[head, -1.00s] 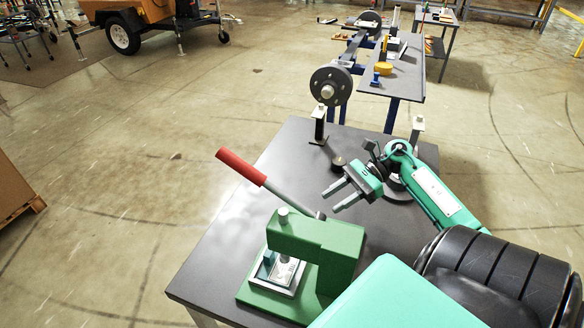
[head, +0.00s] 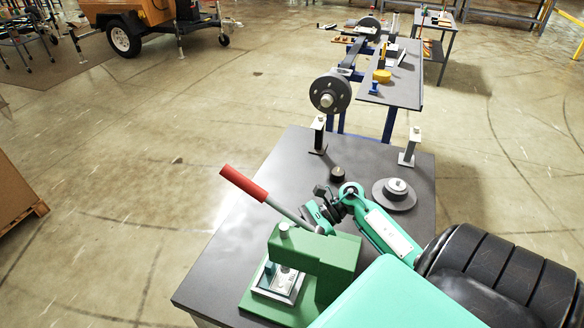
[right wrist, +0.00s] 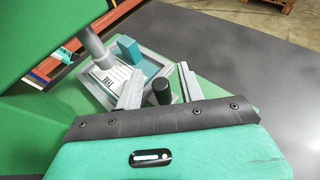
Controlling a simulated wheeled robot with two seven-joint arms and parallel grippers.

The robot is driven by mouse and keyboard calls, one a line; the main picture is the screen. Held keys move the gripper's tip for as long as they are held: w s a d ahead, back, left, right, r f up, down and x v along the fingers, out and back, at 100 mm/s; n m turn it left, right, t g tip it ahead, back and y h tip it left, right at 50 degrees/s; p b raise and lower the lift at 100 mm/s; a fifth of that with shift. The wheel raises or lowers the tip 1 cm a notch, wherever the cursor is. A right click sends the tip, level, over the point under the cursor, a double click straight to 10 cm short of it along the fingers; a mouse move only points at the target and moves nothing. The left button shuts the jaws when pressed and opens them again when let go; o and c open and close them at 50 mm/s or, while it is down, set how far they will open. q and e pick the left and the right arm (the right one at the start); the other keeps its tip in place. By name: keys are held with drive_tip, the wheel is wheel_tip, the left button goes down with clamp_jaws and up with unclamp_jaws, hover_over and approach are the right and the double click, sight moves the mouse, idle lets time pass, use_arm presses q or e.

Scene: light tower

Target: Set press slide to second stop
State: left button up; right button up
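The green press (head: 330,255) stands on the dark table, its lever with a red handle (head: 243,183) pointing up and left. Under its head is a silver slide plate (head: 277,280) with a teal block (head: 269,268); the right wrist view shows the plate (right wrist: 102,88) and teal block (right wrist: 143,62) beneath the press's round ram (right wrist: 97,47). My right gripper (head: 318,214) is behind the press, fingertips hidden there. In the right wrist view it (right wrist: 160,87) is open, with an upright black knob (right wrist: 162,91) between its fingers, small gaps seeming to show.
A round stepped base (head: 395,194), a small black knob (head: 337,174) and two posts (head: 319,135) (head: 410,147) stand on the table's far part. The table's left side (head: 225,262) is clear. A second bench (head: 400,85) lies beyond.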

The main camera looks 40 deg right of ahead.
clamp_jaws()
drive_tip(key=shift+s+a+f, duration=0.15)
drive_tip(key=shift+a, duration=0.1)
drive_tip(key=shift+s+a+f+b, duration=0.1)
drive_tip(key=shift+s+a+b, duration=0.35)
drive_tip(key=shift+a+b, duration=0.3)
drive_tip(key=shift+s+a, duration=0.15)
drive_tip(key=shift+a, duration=0.35)
